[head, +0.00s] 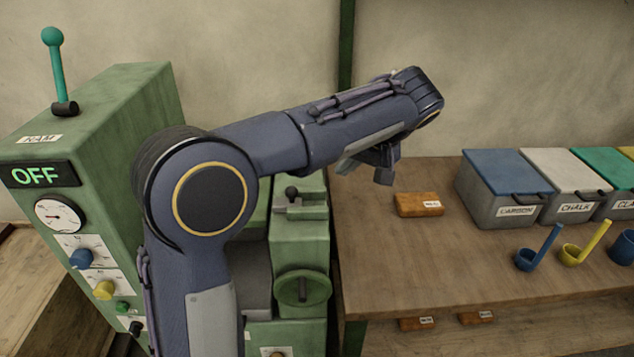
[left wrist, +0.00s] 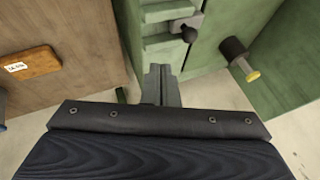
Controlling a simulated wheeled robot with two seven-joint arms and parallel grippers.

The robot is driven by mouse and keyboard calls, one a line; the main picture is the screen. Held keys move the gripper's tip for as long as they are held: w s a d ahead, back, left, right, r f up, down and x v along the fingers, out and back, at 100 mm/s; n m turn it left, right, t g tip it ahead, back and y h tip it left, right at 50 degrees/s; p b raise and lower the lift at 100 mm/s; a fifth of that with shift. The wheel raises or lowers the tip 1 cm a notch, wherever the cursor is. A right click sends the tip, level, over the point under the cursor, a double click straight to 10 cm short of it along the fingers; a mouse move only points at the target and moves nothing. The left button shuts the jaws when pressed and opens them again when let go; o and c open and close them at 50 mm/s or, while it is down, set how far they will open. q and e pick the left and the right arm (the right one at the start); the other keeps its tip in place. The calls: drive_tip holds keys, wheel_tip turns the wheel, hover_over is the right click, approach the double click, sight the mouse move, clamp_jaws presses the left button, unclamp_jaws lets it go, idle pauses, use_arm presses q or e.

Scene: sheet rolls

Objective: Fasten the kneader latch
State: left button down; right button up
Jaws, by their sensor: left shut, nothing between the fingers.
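The green kneader (head: 301,250) stands left of the table, partly hidden behind my left arm. On its top is a grey latch piece (head: 300,208) with a dark ball knob (head: 292,193). I cannot tell whether the latch is fastened. My left gripper (head: 383,174) is above the table's left end, to the right of the latch and apart from it. Its fingers (left wrist: 160,72) are shut and empty. My right gripper is not in view.
A green cabinet (head: 95,110) reading OFF, with a teal lever (head: 56,70), stands left. The wooden table (head: 440,270) holds an orange-brown block (head: 419,204), lidded bins (head: 500,190) and blue and yellow scoops (head: 572,255). A green handwheel (head: 302,289) juts from the kneader's front.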

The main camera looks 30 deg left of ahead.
use_arm(q)
drive_tip(key=x, duration=0.9)
drive_tip(key=shift+a, duration=0.1)
drive_tip(key=a, duration=0.2)
drive_tip(key=s+a+f, duration=0.1)
drive_tip(key=shift+a+f, duration=0.1)
drive_tip(key=shift+s+a+f+p, duration=0.15)
drive_tip(key=shift+a+p, duration=0.15)
drive_tip(key=shift+a, duration=0.15)
drive_tip(key=shift+s+a, duration=0.1)
drive_tip(key=shift+a, duration=0.2)
drive_tip(key=s+a, duration=0.1)
drive_tip(key=s+a+b, duration=0.1)
drive_tip(key=a, duration=0.1)
drive_tip(key=shift+s+a, duration=0.1)
drive_tip(key=shift+a, duration=0.05)
